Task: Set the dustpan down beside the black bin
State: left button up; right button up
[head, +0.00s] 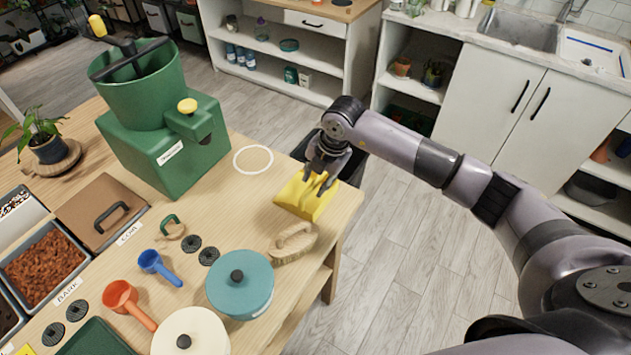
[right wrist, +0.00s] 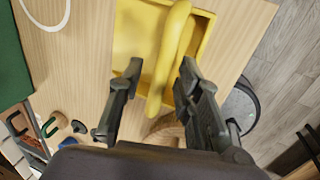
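The yellow dustpan (head: 303,197) lies on the wooden table near its right edge. In the right wrist view the dustpan (right wrist: 137,38) shows its tray and a rounded yellow handle. My right gripper (head: 322,186) is over the dustpan. In the right wrist view my right gripper (right wrist: 160,72) is open, with the handle between its two fingers and a gap on the left side. The black bin (head: 353,170) stands past the table edge, behind the right gripper, which hides much of it. My left gripper is not in view.
A wooden brush (head: 293,243) lies close to the dustpan, with a teal lidded pot (head: 240,284) nearer. A green machine (head: 165,130) stands to the left. A white ring (head: 253,160) marks bare tabletop. Grey floor (head: 400,235) is clear right of the table (head: 215,225).

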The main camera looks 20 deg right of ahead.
jog(key=b+v, duration=0.2)
jog(key=v, duration=0.9)
